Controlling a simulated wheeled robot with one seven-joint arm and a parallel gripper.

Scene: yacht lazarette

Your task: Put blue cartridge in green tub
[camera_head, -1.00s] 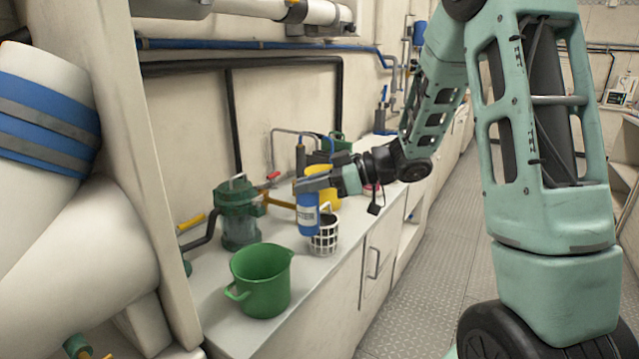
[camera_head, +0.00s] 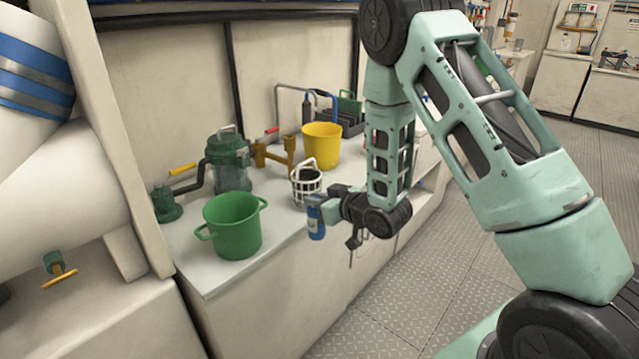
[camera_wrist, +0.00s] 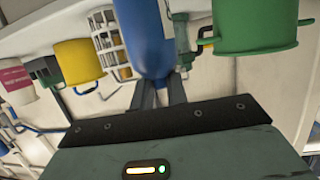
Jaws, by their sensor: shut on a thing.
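The blue cartridge (camera_head: 316,221) is held in my gripper (camera_head: 318,200), which is shut on it. It hangs upright off the front edge of the counter, to the right of the green tub. In the wrist view the blue cartridge (camera_wrist: 148,35) stands between my two fingers (camera_wrist: 160,92). The green tub (camera_head: 233,226) stands upright on the counter's front left part, with handles at its sides. It also shows in the wrist view (camera_wrist: 255,27) at the upper right. My gripper is apart from the tub.
A white wire basket (camera_head: 306,187) with something dark in it stands between the tub and my gripper. A yellow bucket (camera_head: 322,146) is behind it. A green strainer housing (camera_head: 229,160) stands behind the tub. The counter top (camera_head: 205,279) is clear at its front left corner.

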